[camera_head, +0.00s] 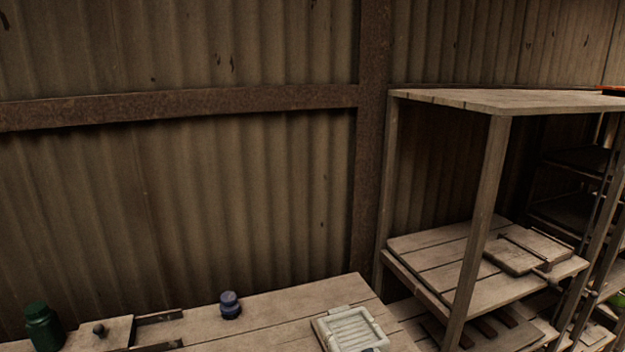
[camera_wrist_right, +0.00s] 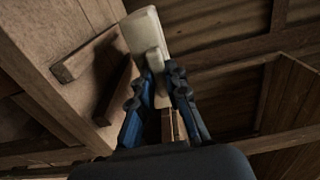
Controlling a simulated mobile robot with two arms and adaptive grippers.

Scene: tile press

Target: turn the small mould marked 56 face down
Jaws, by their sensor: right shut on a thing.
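My right gripper (camera_wrist_right: 163,78) shows in the right wrist view, its blue fingers shut on a pale off-white piece (camera_wrist_right: 146,35). A narrow part of the piece lies between the fingertips, and a wider block sticks out beyond them. No marking can be read on it. In the head view a pale, ribbed mould (camera_head: 352,328) with a raised rim is on the wooden table near the bottom edge, cut off by the frame. No number is legible on it. I cannot tell whether it is the same piece. My left gripper is in neither view.
The plank table (camera_head: 275,308) holds a dark blue jar (camera_head: 230,305), a green bottle (camera_head: 43,327) and a wooden board with a knob (camera_head: 105,333). A wooden shelf unit (camera_head: 484,200) stands at the right, with flat boards (camera_head: 528,250) on its middle shelf. A corrugated wall closes the back.

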